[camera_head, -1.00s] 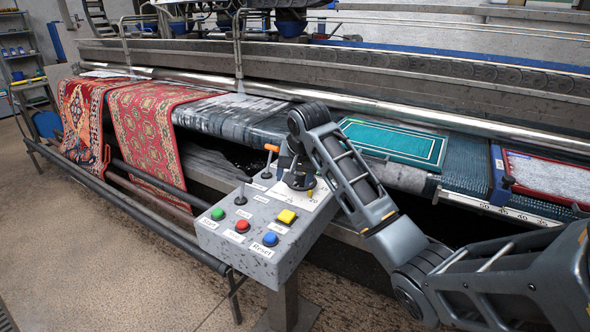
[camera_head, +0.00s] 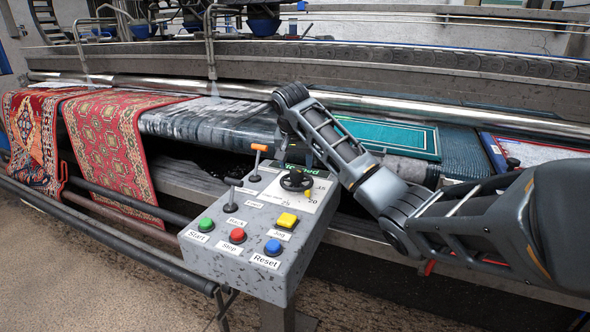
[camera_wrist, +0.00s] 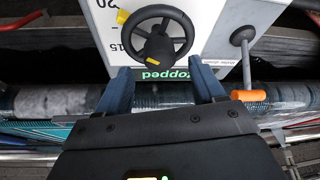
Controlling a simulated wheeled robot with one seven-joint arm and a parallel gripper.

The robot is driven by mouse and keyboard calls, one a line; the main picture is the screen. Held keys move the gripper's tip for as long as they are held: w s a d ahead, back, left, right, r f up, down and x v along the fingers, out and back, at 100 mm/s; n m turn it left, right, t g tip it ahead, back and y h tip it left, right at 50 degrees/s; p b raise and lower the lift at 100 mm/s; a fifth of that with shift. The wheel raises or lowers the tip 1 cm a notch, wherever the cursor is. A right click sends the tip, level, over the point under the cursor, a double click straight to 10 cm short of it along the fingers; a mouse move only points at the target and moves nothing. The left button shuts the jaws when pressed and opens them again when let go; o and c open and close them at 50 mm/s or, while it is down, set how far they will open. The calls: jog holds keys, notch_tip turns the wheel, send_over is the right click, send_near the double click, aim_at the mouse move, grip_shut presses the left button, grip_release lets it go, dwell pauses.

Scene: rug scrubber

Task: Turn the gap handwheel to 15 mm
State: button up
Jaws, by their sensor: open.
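The gap handwheel (camera_head: 296,180) is a black spoked wheel with a dark hub on the pale dial plate of the grey control console. It also shows in the wrist view (camera_wrist: 157,42). Its yellow mark (camera_wrist: 122,17) sits between the 20 (camera_wrist: 102,5) and 15 (camera_wrist: 112,46) labels, nearer 20. My gripper (camera_wrist: 163,86) is open and empty. Its two blue-grey fingers are apart, beside the wheel's rim on the side of the green display (camera_wrist: 165,74), and do not grip it. In the head view the fingertips are hard to make out.
The console (camera_head: 240,263) carries green (camera_head: 206,224), red (camera_head: 237,235), blue (camera_head: 273,247) and yellow (camera_head: 287,220) buttons. An orange-topped lever (camera_head: 259,158) stands left of the wheel. Rugs (camera_head: 118,145) and the machine's rollers lie behind.

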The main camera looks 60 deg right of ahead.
aim_at(297, 170)
jog(key=shift+x, duration=1.55)
jog(key=c, duration=1)
jog(key=shift+c, duration=0.2)
